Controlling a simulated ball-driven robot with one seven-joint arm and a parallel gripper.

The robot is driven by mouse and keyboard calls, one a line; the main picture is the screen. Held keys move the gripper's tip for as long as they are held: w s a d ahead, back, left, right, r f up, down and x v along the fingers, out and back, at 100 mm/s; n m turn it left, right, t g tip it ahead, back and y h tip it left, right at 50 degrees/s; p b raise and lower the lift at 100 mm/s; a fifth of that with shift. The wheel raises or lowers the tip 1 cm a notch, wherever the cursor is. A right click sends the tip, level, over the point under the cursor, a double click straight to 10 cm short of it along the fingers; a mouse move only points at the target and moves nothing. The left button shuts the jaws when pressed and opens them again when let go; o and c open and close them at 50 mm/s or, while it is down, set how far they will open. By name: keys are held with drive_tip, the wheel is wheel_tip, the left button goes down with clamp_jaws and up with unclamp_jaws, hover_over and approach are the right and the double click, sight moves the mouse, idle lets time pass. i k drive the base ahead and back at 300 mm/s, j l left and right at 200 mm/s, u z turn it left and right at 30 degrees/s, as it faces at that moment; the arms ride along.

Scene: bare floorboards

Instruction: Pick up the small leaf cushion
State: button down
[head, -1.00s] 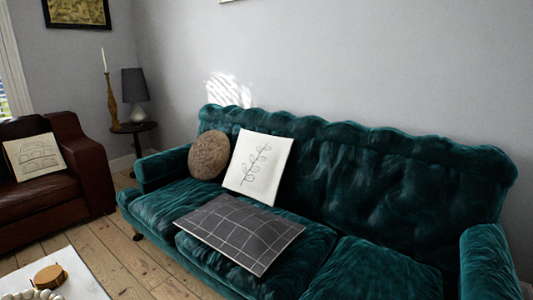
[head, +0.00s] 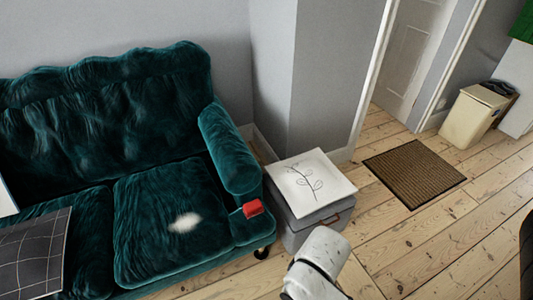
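A white cushion with a dark leaf-sprig drawing (head: 309,182) lies flat on top of a grey storage box (head: 308,229), just right of the green sofa's arm. A sliver of another white thing (head: 5,198) shows at the left edge on the sofa, where the earlier view has a leaf cushion. A white, scuffed part of my arm (head: 318,262) shows at the bottom centre, in front of the box. My gripper's fingers are out of view.
The green velvet sofa (head: 168,215) fills the left. A dark checked cushion (head: 32,258) and a white patch (head: 185,222) are on its seat. A red object (head: 252,208) is at its arm. A brown doormat (head: 414,173) and cream bin (head: 473,117) are right. Floorboards between are clear.

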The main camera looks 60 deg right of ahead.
sight(309, 182)
drive_tip(key=z, duration=1.3)
